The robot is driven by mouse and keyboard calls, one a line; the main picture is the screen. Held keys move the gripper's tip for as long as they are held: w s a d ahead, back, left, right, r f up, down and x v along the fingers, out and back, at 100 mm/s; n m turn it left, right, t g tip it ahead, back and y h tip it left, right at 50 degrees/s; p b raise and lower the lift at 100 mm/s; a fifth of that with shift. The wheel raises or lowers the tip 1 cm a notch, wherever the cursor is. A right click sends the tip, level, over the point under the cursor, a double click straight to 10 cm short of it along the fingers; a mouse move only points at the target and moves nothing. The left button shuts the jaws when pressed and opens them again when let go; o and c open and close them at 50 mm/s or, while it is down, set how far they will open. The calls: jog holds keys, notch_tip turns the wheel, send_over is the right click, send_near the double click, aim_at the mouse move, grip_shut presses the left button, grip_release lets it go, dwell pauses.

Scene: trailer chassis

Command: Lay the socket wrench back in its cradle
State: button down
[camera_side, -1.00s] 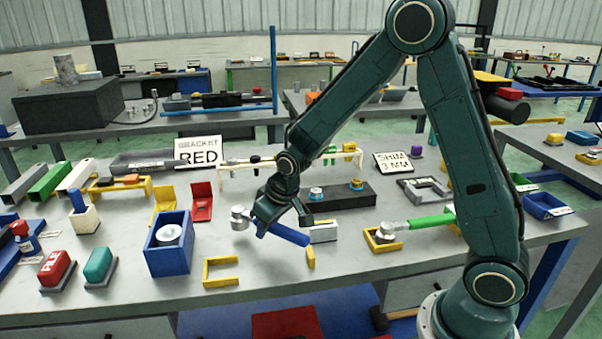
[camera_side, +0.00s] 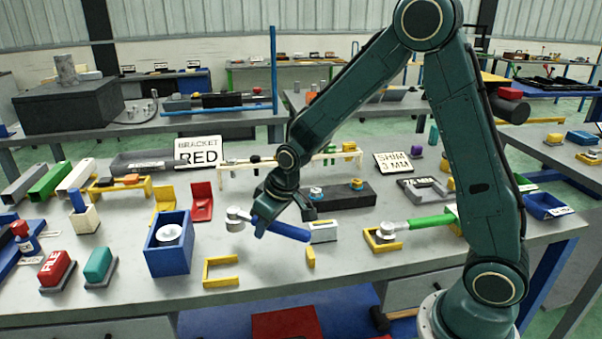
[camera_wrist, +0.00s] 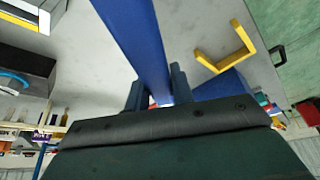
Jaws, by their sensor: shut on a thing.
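The socket wrench (camera_side: 280,229) has a blue handle and a round grey head. My gripper (camera_side: 262,226) is shut on its handle near the head and holds it above the table, head to the left. In the wrist view the blue handle (camera_wrist: 138,38) runs between the fingers of my gripper (camera_wrist: 157,90); the head is hidden there. The cradle appears to be the yellow U-shaped bracket (camera_side: 207,273) and small yellow post (camera_side: 311,257), in front of and below the wrench. The bracket (camera_wrist: 229,58) also shows in the wrist view. Both stand empty.
A green-handled wrench (camera_side: 430,221) lies in a yellow holder at the right. A blue box (camera_side: 168,262) with a white round part stands left of the bracket. A grey-white block (camera_side: 323,233) is close to the handle's end.

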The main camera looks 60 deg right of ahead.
jog(key=s+a+r+n+g+y, duration=0.1)
jog(key=s+a+r+n+y, duration=0.1)
jog(key=r+n, duration=0.4)
jog(key=shift+s+a+r+n+y, duration=0.4)
jog(key=shift+a+n, duration=0.5)
jog(key=shift+a, duration=0.3)
jog(key=shift+f, duration=0.2)
jog(key=shift+f, duration=5.1)
jog(key=c, duration=0.6)
grip_release()
jog(key=shift+c, duration=0.2)
jog(key=shift+r, duration=0.15)
